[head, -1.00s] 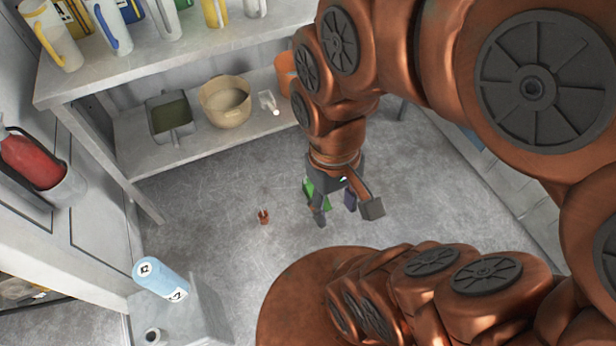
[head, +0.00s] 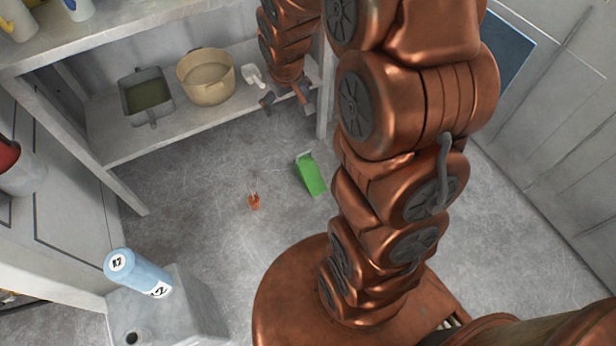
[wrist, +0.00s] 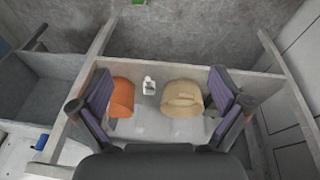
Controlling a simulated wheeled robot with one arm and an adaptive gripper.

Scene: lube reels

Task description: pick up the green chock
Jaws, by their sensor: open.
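The green chock (head: 311,174) lies on the grey floor in the head view, right of a small orange-red item. Only a bit of green, likely the same chock (wrist: 139,3), shows at the top edge of the wrist view. My gripper (head: 287,100) is open and appears beyond the chock, by the front edge of the lower shelf, well apart from it. In the wrist view my gripper's fingers (wrist: 160,90) are spread wide with nothing held between them.
The lower shelf (head: 125,150) holds a grey pan (head: 146,95), a tan bucket (head: 206,80) and a white bottle (head: 253,76). An orange bucket (wrist: 122,97) shows in the wrist view. The orange-red item (head: 254,201) lies near the chock.

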